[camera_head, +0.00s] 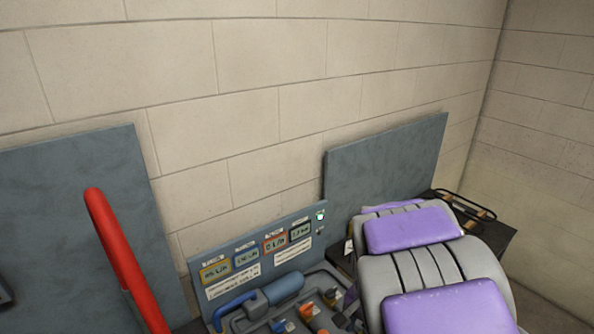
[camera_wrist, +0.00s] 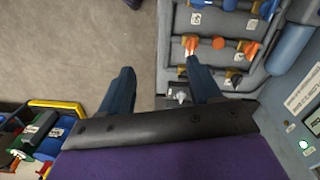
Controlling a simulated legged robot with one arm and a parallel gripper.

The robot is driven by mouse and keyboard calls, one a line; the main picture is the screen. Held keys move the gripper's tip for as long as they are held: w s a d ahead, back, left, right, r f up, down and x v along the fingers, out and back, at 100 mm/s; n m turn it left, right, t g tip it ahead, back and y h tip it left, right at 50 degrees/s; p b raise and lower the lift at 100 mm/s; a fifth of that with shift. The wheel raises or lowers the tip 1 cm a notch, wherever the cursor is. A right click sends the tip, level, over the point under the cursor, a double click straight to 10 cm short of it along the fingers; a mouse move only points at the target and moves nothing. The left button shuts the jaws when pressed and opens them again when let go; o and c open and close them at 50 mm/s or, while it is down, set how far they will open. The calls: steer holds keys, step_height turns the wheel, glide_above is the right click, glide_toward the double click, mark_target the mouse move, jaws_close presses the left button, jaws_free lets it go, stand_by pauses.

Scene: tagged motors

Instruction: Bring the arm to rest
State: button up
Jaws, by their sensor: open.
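My gripper (camera_wrist: 159,65) shows in the wrist view with its two dark blue fingers spread wide apart. Nothing is held between them; grey floor and the edge of a grey workstation show there. The right finger overlaps the workstation's valve area in the picture; I cannot tell whether it touches. In the head view my purple and grey arm (camera_head: 425,270) fills the lower right in front of a dark bench. My gripper is not visible in that view.
A grey workstation (camera_head: 312,222) with several small displays, a blue cylinder (camera_head: 283,287) and orange valves stands against the block wall. A red bar (camera_head: 122,255) rises at left. A yellow-handled box (camera_wrist: 60,104) of coloured items lies at left in the wrist view. Floor (camera_wrist: 60,45) is open above it.

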steer(key=s+r+n+b, duration=0.1)
steer(key=s+n, duration=0.3)
steer(key=s, duration=0.8)
steer(key=s+r+n+g+b, duration=0.1)
steer(key=s+r+n+b, duration=0.1)
steer(key=s, duration=1)
steer(key=shift+s+a+n+b, duration=0.35)
steer(key=shift+a+n+b, duration=0.15)
steer(key=shift+n, duration=0.6)
steer(key=shift+o, duration=0.2)
steer(key=shift+w, duration=0.15)
